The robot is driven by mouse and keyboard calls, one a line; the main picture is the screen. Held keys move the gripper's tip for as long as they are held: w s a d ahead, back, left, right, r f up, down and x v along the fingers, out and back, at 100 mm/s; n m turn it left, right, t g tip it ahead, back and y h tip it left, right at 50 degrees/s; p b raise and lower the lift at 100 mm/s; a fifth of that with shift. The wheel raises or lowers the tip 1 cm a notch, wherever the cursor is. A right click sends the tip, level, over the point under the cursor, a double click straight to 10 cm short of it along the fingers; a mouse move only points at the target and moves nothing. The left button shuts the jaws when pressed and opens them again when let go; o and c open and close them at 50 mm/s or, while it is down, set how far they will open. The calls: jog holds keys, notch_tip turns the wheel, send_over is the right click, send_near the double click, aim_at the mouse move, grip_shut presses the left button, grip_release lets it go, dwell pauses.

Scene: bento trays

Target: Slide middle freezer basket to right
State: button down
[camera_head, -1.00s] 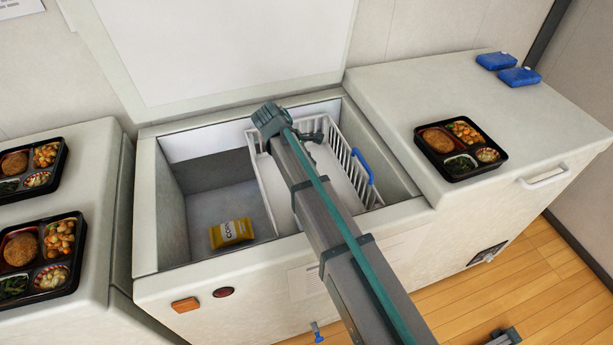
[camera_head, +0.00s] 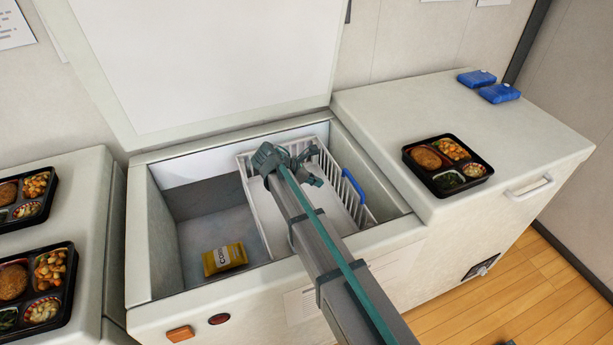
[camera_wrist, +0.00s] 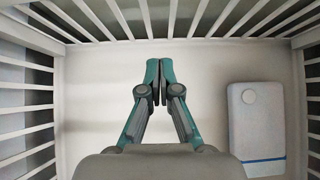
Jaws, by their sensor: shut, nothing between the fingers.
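The freezer basket (camera_head: 259,211) is a white wire-sided basket with a pale floor and a blue handle (camera_head: 353,186) on its right side. It sits right of centre in the open chest freezer (camera_head: 137,245), with a gap to the freezer's right wall. My gripper (camera_head: 312,172) is over the basket; its fingers (camera_wrist: 156,80) are shut and empty. In the wrist view the basket's barred walls (camera_wrist: 24,108) surround the fingers. They point toward the far wall; whether they touch anything is unclear. My arm hides part of the basket.
A yellow bag (camera_head: 224,259) lies on the freezer floor left of the basket. A pale block (camera_wrist: 257,120) with a blue edge lies in the basket. Bento trays (camera_head: 447,165) and blue packs (camera_head: 499,93) are on the counters. The raised lid (camera_head: 200,60) stands behind.

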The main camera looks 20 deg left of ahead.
aim_at(336, 182)
jog(key=shift+w+d+f, duration=0.25)
jog(key=shift+w+d, duration=0.5)
jog(key=shift+d, duration=0.25)
jog(key=shift+w+d+f, duration=0.25)
jog(key=shift+w+d, duration=0.5)
jog(key=shift+d, duration=0.2)
jog(key=shift+w+p, duration=0.1)
jog(key=shift+p, duration=0.25)
